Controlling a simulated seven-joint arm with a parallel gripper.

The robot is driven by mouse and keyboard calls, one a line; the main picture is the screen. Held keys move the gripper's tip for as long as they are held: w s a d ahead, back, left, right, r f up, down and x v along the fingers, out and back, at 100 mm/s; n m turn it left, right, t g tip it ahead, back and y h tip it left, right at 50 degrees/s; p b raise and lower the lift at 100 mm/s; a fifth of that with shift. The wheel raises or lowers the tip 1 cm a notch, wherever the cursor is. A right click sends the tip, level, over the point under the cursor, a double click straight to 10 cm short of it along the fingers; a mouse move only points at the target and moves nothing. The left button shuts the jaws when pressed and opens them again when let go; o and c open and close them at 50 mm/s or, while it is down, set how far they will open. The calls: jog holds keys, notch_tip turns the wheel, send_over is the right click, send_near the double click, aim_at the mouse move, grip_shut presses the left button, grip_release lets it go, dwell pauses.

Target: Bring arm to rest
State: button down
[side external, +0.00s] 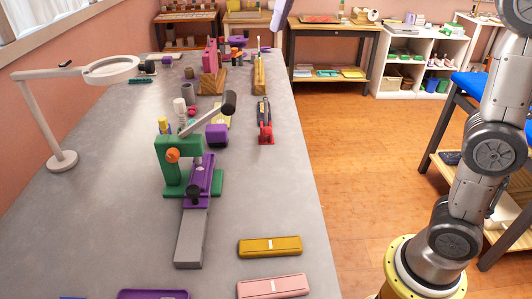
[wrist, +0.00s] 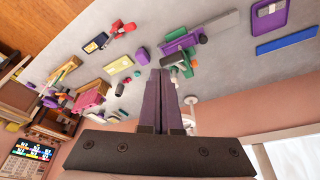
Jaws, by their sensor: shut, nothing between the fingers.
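My gripper (wrist: 160,73) shows in the wrist view as two dark purple fingers side by side, shut with nothing between them. It is above the grey table (side external: 110,220), and the wrist view is tilted. In the side view a pale purple piece hangs at the top edge; I cannot tell if it is part of my gripper. My arm (side external: 475,185) rises at the right and leaves the picture. The green press (side external: 172,165) stands on the table, with its lever raised to a dark knob (side external: 228,102). A purple holder on a grey rail (side external: 192,238) is at its base.
A magnifier lamp (side external: 62,160) stands at the left. Yellow (side external: 268,251) and pink (side external: 262,288) flat cases lie at the front. A red-and-black tool (side external: 265,125) lies by the right edge. Wooden stands and small items crowd the far end. The front left tabletop is mostly clear.

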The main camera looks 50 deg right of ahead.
jog(key=s+d+f+m+t, duration=0.1)
jog(key=s+d+f, duration=0.1)
jog(key=s+f, duration=0.35)
jog(key=s+d+f, duration=0.2)
jog(key=s+d, duration=0.1)
jog(key=s, duration=0.6)
jog(key=s+f, duration=0.3)
jog(key=f, duration=0.4)
jog(key=s+f+m+t, duration=0.1)
jog(key=s+f, duration=0.2)
jog(key=f, duration=0.5)
jog(key=shift+s+d+h, duration=0.2)
jog(key=shift+d+h, duration=0.1)
jog(key=shift+d, duration=0.1)
jog(key=shift+r, duration=0.1)
